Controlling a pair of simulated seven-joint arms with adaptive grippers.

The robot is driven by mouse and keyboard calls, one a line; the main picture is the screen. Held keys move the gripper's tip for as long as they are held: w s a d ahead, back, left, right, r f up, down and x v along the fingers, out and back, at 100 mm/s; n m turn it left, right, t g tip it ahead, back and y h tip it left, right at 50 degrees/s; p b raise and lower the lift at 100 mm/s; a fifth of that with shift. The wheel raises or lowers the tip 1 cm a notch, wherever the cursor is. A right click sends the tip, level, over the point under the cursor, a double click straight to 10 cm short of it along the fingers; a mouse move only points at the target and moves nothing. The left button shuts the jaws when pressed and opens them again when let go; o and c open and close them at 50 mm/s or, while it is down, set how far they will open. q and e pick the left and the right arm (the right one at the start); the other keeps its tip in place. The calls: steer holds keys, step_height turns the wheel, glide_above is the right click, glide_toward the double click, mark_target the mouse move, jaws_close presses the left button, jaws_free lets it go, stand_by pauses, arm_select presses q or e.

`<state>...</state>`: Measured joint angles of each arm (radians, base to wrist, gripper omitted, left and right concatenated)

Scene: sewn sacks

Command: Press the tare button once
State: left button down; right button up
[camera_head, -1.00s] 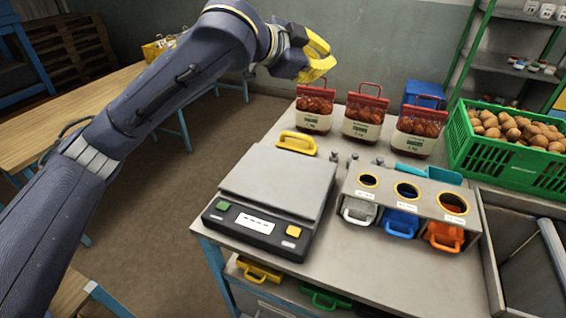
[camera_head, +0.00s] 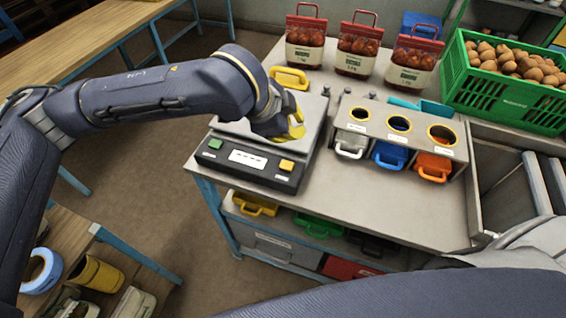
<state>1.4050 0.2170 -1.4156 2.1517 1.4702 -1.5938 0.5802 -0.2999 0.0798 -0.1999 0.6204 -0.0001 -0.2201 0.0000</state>
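A grey scale (camera_head: 245,129) stands at the table's left front. Its dark front panel has a green button (camera_head: 214,143) at the left, a white display (camera_head: 248,158) in the middle and a yellow button (camera_head: 287,165) at the right. The small labels by the buttons are too blurred to read, so I cannot tell which is tare. My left gripper (camera_head: 297,132), with yellow fingers, hangs over the scale's right side, behind and above the yellow button, apart from it. Its finger gap is not clear. My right gripper is out of view; part of that arm crosses the bottom right.
A yellow handle (camera_head: 289,79) lies behind the scale. To the right stand a holder (camera_head: 391,111) with three ringed openings and coloured scoops, and a green crate (camera_head: 501,99) of brown produce. Three red-topped sacks (camera_head: 358,49) stand behind. The table's front middle is clear.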

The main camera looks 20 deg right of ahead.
mark_target(292, 164)
arm_select(q)
steer(key=shift+f, duration=0.1)
stand_by(0.3)
steer(key=shift+f, duration=4.35)
steer(key=shift+f, duration=0.1)
steer(key=shift+f, duration=0.35)
steer(key=shift+f, duration=0.45)
steer(key=shift+r, duration=0.9)
steer(key=shift+r, duration=2.5)
